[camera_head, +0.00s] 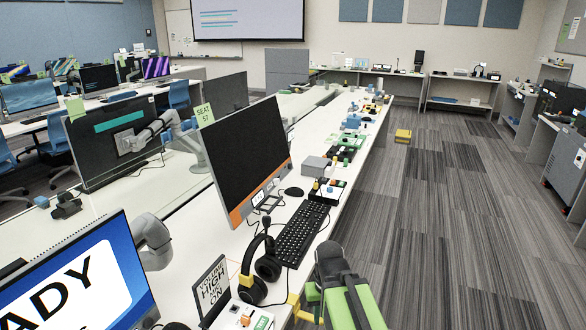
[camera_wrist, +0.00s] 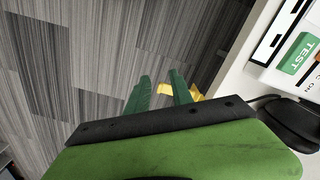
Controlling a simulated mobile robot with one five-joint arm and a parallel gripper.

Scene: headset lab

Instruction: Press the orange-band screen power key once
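The orange-band screen (camera_head: 243,152) stands on the white desk in the middle of the head view. Its display is dark. An orange band (camera_head: 236,216) runs along the lower left of its frame, and small pale labels or keys sit along the lower edge. I cannot tell which one is the power key. My gripper (camera_wrist: 158,88) shows in the wrist view with its two dark green fingers apart and nothing held. It is over the floor beside the desk edge, to the right of and nearer than the screen, apart from it. The screen is outside the wrist view.
A keyboard (camera_head: 301,233), headphones (camera_head: 262,268) and a mouse (camera_head: 294,191) lie before the screen. A "VOLUME HIGH ON" sign (camera_head: 213,287) stands nearer. A green TEST button (camera_wrist: 300,54) is on the desk. A yellow piece (camera_wrist: 193,92) is at the desk edge.

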